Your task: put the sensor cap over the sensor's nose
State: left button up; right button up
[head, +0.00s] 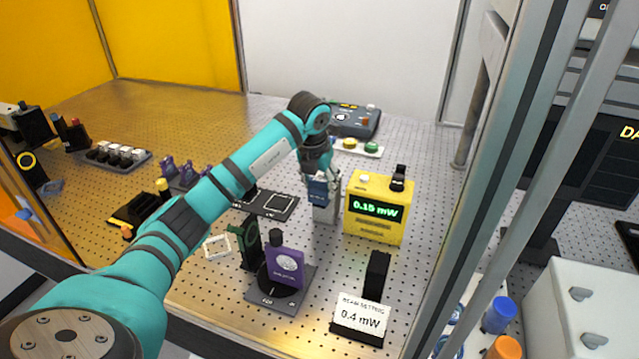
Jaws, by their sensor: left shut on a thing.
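My left gripper (325,208) points down at the left side of the yellow power meter (372,233), just above or at the perforated table. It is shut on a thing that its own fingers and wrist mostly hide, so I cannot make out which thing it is. The meter reads 0.15 mW and has a small black piece (398,180) on its top right. I cannot single out the sensor's nose or its cap for certain. My right gripper is not in view.
A purple plate (286,266) stands on a dark round mount at the front. A card reading 0.4 mW (361,318) with a black block (377,272) is to its right. A grey control box (355,121) is behind. A metal frame post (490,180) bounds the right.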

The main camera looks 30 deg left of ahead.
pick_arm(q)
jog(key=shift+s+d+f, duration=0.15)
jog(key=shift+s+f, duration=0.15)
jog(key=shift+f, duration=0.55)
jog(key=shift+c, duration=1)
jog(key=o, duration=1.3)
jog(key=shift+w+f, duration=0.1)
jog(key=shift+w, duration=0.1)
jog(key=shift+o, duration=0.2)
jog(key=shift+r, duration=0.3)
